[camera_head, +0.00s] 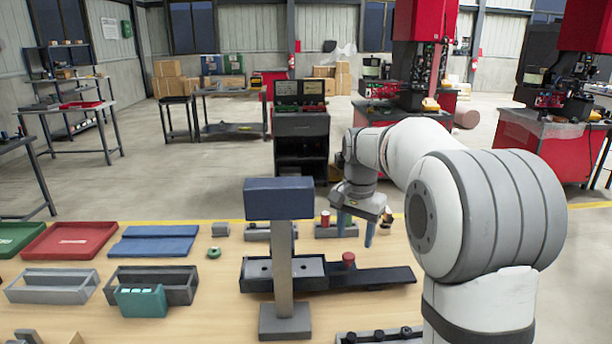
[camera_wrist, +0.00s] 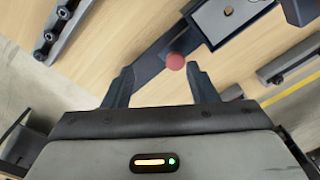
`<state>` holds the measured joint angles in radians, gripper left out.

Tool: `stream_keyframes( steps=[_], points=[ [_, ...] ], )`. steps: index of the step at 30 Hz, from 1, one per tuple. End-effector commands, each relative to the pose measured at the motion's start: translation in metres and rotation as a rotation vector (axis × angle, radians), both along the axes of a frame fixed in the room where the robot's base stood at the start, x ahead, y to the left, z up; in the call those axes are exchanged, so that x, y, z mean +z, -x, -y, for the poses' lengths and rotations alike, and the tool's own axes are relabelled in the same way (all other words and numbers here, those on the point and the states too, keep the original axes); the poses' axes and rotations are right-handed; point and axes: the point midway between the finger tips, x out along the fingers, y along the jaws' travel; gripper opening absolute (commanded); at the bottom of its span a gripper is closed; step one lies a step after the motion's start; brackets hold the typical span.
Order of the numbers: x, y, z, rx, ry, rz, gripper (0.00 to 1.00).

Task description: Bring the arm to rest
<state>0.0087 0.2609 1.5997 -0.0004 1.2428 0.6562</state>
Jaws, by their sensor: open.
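My arm rises on the right of the head view and bends to the left. My gripper (camera_head: 358,228) hangs above the far part of the wooden table, its blue-grey fingers pointing down. In the wrist view my gripper (camera_wrist: 158,88) is open, with its two fingers apart and nothing held between them. A red round knob (camera_head: 348,260) stands on a dark fixture (camera_head: 385,277) below the gripper. In the wrist view the red knob (camera_wrist: 175,61) shows beyond the fingertips, apart from them.
A grey post (camera_head: 283,265) with a blue-grey head stands left of my gripper. Red (camera_head: 70,240) and blue (camera_head: 153,241) trays, grey bins (camera_head: 53,294) and a green box (camera_head: 140,301) lie at the left. Dark strips with knobs (camera_head: 380,335) lie near the front.

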Motion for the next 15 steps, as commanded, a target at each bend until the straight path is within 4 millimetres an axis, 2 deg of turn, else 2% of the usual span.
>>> stream_keyframes(
  steps=[1, 7, 11, 15],
  points=[
    [0.006, 0.022, 0.0, 0.045, 0.002, 0.017, 0.52],
    [0.006, 0.105, -0.002, 0.25, 0.021, 0.076, 0.52],
    [-0.004, 0.16, -0.002, 0.381, 0.037, 0.112, 0.52],
    [-0.023, 0.213, -0.003, 0.511, 0.06, 0.148, 0.52]
  ],
)
